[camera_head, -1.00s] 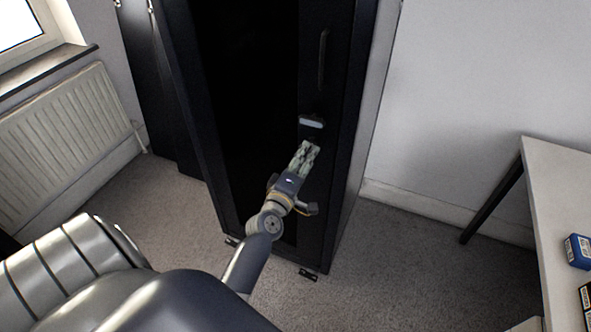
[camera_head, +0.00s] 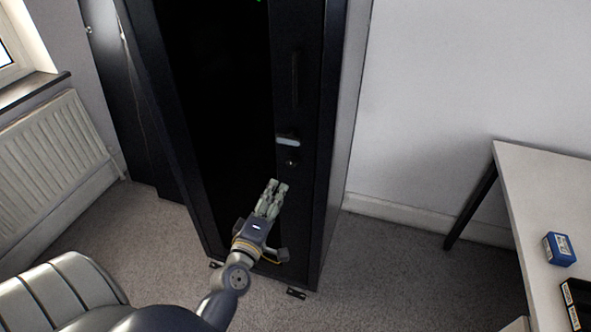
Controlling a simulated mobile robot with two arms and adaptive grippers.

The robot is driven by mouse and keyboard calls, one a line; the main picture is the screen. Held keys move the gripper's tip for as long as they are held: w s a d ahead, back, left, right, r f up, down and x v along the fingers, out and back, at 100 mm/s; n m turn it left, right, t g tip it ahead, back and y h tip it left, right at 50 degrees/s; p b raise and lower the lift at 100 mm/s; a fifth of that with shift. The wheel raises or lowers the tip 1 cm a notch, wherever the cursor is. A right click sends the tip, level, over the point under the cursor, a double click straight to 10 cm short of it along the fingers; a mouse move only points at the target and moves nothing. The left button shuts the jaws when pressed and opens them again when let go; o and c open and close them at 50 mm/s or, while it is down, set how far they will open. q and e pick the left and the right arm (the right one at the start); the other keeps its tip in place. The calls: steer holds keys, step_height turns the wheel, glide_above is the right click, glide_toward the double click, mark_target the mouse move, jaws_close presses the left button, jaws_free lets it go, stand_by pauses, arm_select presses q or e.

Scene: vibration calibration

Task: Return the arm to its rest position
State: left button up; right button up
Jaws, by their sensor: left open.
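My left gripper (camera_head: 277,187) is in front of the tall black cabinet (camera_head: 317,170), below its small light latch (camera_head: 288,140) and a round lock (camera_head: 291,161). It is open and I see nothing held in it. Its fingers point up toward the cabinet front, and in this view they appear apart from the lock. My left arm comes in from the bottom left. My right gripper is not in view.
A white table (camera_head: 520,175) stands at the right with a blue box (camera_head: 558,249) and a dark case (camera_head: 577,300) on it. A radiator (camera_head: 50,160) is on the left wall. Carpet (camera_head: 390,270) is clear between cabinet and table.

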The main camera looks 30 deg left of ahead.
arm_select(q)
steer(key=s+d+f+m+g+h, duration=0.1)
steer(key=d+f+m+g+h, duration=0.15)
steer(key=f, duration=0.75)
steer(key=s+d+f+m+g+h, duration=0.1)
steer(key=s+d+f+m+g, duration=0.2)
steer(key=f, duration=0.7)
steer(key=s+d+f+m+g, duration=0.1)
steer(key=s+d+f+m, duration=0.15)
steer(key=f, duration=0.25)
steer(key=s+d+f+m+g+h, duration=0.1)
steer(key=s+d+f, duration=0.15)
steer(key=f, duration=0.25)
steer(key=s+d+f+m+g, duration=0.1)
steer(key=s+f+m, duration=0.15)
steer(key=f, duration=0.35)
steer(key=s+f+m+g, duration=0.2)
steer(key=s+f, duration=0.3)
steer(key=s, duration=0.5)
steer(key=s+f+m+g, duration=0.3)
steer(key=s+f+m, duration=0.1)
steer(key=s, duration=0.5)
steer(key=s+f+m+g, duration=0.3)
steer(key=s+f, duration=0.4)
steer(key=s, duration=0.3)
steer(key=shift+s, duration=0.35)
